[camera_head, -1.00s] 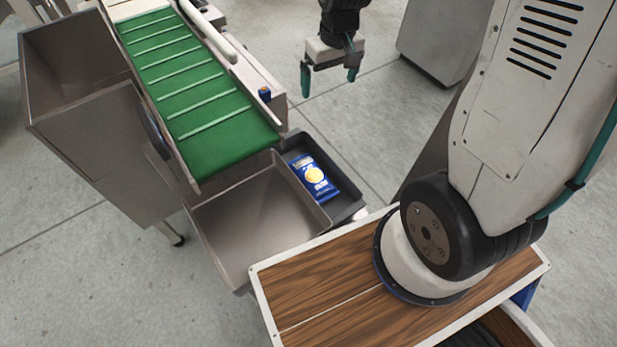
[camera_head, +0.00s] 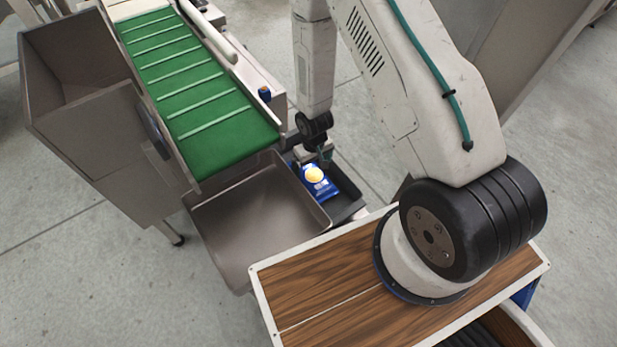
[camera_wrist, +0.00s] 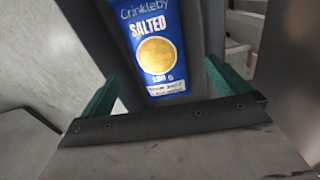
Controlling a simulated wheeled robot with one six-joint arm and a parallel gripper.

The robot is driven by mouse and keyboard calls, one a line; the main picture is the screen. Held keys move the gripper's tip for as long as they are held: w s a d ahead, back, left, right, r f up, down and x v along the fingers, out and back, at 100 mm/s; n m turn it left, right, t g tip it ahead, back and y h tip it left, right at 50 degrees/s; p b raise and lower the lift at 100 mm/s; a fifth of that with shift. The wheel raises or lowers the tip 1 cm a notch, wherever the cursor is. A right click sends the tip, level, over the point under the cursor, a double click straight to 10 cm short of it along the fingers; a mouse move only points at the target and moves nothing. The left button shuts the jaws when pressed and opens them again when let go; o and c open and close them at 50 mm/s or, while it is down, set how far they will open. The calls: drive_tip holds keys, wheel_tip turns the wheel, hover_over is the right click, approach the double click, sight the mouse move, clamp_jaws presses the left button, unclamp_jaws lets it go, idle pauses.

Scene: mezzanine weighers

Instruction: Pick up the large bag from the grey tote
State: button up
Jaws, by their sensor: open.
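The large bag (camera_head: 318,184) is blue with a yellow disc and lies in the dark grey tote (camera_head: 349,208) beside the conveyor's end. In the wrist view the bag (camera_wrist: 157,45) reads "Crinkleby SALTED" and lies between and beyond my fingertips. My gripper (camera_head: 312,160) is over the tote at the bag's far end, pointing down. Its two green fingers (camera_wrist: 168,88) are spread wide, one on each side of the bag, with nothing held. The bag's far end is partly hidden by my gripper in the head view. I cannot tell whether the fingers touch the bag.
A brown-grey metal tray (camera_head: 250,225) stands just left of the tote, under the green conveyor belt (camera_head: 200,95). A metal hopper (camera_head: 95,120) stands further left. A wood-topped surface (camera_head: 320,285) is in front. Open floor (camera_head: 80,290) shows at lower left.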

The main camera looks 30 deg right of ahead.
sight(313, 173)
drive_tip(key=f, duration=0.8)
drive_tip(key=shift+w+d, duration=0.35)
drive_tip(key=shift+d, duration=0.05)
drive_tip(key=c, duration=0.9)
